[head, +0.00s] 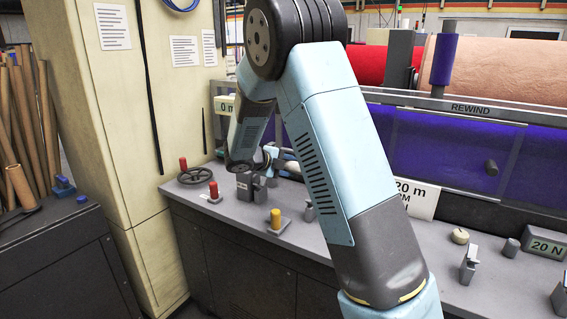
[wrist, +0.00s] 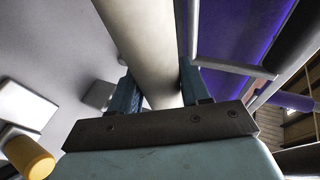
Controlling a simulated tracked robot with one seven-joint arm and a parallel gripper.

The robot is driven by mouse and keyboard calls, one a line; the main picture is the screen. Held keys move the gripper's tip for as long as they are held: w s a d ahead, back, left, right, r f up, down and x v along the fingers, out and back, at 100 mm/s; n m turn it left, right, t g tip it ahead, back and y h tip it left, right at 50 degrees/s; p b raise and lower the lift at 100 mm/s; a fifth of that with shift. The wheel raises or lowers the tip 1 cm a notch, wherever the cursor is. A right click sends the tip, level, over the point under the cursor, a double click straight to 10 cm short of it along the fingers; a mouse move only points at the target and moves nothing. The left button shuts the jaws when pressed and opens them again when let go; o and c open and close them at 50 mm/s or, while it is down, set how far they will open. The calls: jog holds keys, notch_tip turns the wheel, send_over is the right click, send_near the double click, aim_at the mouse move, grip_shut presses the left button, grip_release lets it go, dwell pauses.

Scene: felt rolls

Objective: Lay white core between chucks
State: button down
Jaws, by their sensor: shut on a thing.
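In the wrist view, my gripper (wrist: 158,80) is shut on the white core (wrist: 142,35), a pale cream tube. The core runs between the two blue fingers and out past the top edge, so its far end is out of view. In the head view, my gripper (head: 268,160) is over the back left of the grey counter. It is partly hidden by my arm, and I cannot clearly make out the core there. No chucks can be identified for certain; a small grey stand with a pale top (head: 469,262) is on the counter at right.
A cream cabinet (head: 120,120) stands at left.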

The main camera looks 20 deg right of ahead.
jog(key=shift+w+d, duration=0.1)
jog(key=shift+d, duration=0.15)
jog(key=shift+a+r, duration=0.1)
jog(key=shift+a, duration=0.25)
jog(key=shift+f, duration=0.25)
notch_tip(320, 180, down, 7)
jog(key=shift+f, duration=0.15)
jog(key=shift+f, duration=0.55)
dwell(1.1)
jog(key=shift+c, duration=2.3)
grip_release()
jog(key=shift+s, duration=0.2)
